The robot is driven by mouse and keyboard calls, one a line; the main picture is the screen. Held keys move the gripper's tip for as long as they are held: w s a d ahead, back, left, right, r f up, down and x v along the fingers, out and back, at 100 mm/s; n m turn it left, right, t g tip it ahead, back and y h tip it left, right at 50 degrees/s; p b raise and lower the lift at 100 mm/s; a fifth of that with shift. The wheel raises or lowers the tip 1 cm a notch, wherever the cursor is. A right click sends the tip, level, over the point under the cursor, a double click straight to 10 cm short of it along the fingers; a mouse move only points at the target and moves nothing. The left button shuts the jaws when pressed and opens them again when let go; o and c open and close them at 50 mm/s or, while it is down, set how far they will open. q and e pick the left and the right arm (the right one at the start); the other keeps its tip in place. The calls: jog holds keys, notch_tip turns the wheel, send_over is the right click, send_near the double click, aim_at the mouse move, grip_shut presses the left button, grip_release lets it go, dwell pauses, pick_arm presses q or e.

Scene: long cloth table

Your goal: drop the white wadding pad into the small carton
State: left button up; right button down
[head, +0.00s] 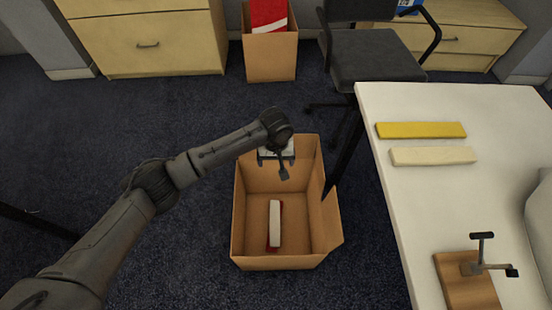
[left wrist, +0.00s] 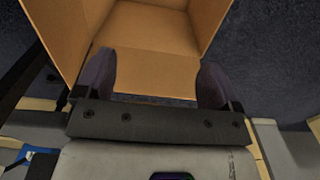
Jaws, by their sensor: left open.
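An open brown carton (head: 241,215) stands on the floor left of the table. A white pad (head: 275,222) lies inside it on its bottom, on top of a red piece (head: 273,248). My left gripper (head: 284,170) is over the far part of this carton, open and empty. In the left wrist view the two fingers of my left gripper (left wrist: 156,88) are spread apart, with the carton's cardboard walls (left wrist: 155,70) beyond them. A second off-white pad (head: 433,156) lies on the table beside a yellow pad (head: 420,130). My right gripper is out of view.
Another carton (head: 271,64) with a red and white item (head: 268,14) stands at the back. A dark chair (head: 375,58) stands behind the white table (head: 400,220). A wooden board (head: 468,284) with a metal clamp-like tool (head: 482,266) is on the table's near part.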

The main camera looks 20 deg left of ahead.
pick_arm(q)
notch_tip(320, 180, up, 14)
jog(key=p, duration=0.6)
jog(key=shift+f, duration=0.1)
dwell(0.5)
